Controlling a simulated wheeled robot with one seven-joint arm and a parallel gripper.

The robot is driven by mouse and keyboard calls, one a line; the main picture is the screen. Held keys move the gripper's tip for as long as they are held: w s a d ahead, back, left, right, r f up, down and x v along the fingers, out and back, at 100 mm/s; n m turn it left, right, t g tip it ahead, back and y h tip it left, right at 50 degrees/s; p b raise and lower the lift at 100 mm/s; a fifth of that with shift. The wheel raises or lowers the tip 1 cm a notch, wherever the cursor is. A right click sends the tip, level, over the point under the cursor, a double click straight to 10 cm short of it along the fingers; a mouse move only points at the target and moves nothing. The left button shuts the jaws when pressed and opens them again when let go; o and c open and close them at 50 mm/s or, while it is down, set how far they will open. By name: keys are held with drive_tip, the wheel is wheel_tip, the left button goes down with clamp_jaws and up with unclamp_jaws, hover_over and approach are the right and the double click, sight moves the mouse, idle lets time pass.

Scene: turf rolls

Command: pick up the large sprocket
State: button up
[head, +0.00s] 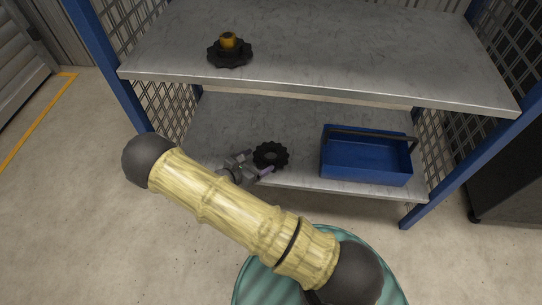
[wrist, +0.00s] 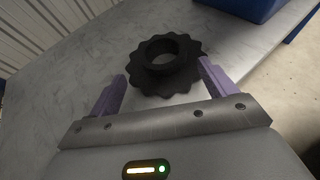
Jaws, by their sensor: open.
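A black toothed sprocket (head: 271,155) with a round centre hole lies flat on the lower shelf. It also shows in the wrist view (wrist: 164,66), just ahead of my fingers, with a raised ring around the hole. My gripper (head: 253,166) is open and empty at its near left side. In the wrist view the purple fingers point at the sprocket, one to each side; the right fingertip looks very close to its teeth, and I cannot tell if it touches. Another dark toothed wheel (head: 230,53) with an orange-brown hub stands on the upper shelf.
A blue open tote with a handle (head: 366,160) stands on the lower shelf (head: 300,185), right of the sprocket. Blue posts (head: 478,160) and mesh sides bound the rack. A teal round surface (head: 250,285) is at the bottom.

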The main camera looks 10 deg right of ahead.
sight(266, 163)
drive_tip(key=b+x, duration=0.3)
drive_tip(key=x, duration=0.1)
drive_tip(key=shift+s+d, duration=0.1)
drive_tip(key=shift+d, duration=0.2)
drive_tip(key=shift+w+d, duration=0.3)
drive_tip(key=shift+c, duration=0.4)
drive_tip(key=c, duration=1.3)
drive_tip(key=shift+r, duration=0.1)
drive_tip(key=shift+r, duration=0.1)
wheel_tip(266, 163, up, 10)
drive_tip(key=p, duration=0.5)
